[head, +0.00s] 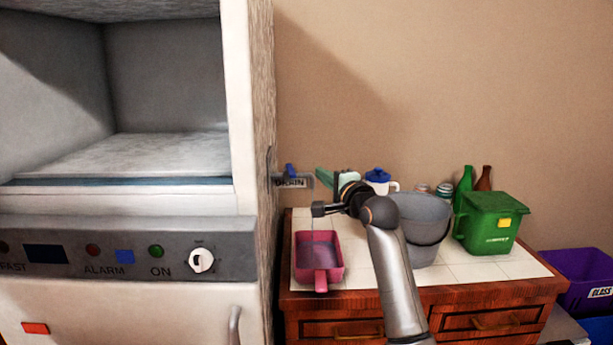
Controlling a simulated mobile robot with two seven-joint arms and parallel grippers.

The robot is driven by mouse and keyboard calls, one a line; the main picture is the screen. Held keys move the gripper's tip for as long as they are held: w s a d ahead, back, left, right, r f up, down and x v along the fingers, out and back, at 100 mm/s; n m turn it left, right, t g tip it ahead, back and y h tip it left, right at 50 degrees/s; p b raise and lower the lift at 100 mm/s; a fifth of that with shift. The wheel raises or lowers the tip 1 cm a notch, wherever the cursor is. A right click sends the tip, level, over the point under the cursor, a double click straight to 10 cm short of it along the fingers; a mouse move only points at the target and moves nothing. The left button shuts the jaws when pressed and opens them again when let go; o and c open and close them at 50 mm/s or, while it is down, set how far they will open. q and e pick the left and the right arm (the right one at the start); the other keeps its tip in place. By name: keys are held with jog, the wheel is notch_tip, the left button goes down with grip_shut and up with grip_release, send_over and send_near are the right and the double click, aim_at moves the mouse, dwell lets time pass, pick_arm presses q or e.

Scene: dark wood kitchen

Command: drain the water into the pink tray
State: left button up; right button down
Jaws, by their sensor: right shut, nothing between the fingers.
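The pink tray (320,281) sits on the white tiled top of the wooden cabinet, at its left end beside the freezer. Greyish liquid shows inside it. A thin pale stream hangs above the tray and runs down into it. The blue drain valve (290,171) is on the freezer's side by the DRAIN label (291,183). My right gripper (319,209) is shut and empty, above the tray and below and right of the valve, apart from the valve. The top of the stream is close to the gripper, and its outlet is hard to make out. My left gripper is out of view.
The white freezer (136,236) stands open at left. A grey bucket (428,228) is partly behind my right arm. A green bin (487,225), bottles (464,187), jars and a blue-lidded pitcher (378,178) share the tiled top. A purple crate (583,272) stands at right.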

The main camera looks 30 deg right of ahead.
aim_at(295, 177)
jog(key=shift+w+a, duration=0.25)
jog(key=shift+a, duration=0.4)
jog(key=shift+w+a, duration=0.2)
jog(key=shift+a, duration=0.4)
jog(key=shift+w+a, duration=0.25)
jog(key=shift+a, duration=0.4)
jog(key=a+p, duration=0.1)
jog(key=p, duration=0.1)
jog(key=a+p, duration=0.1)
jog(key=shift+w+a+p, duration=0.1)
jog(key=shift+w+p, duration=0.2)
jog(key=shift+p, duration=0.1)
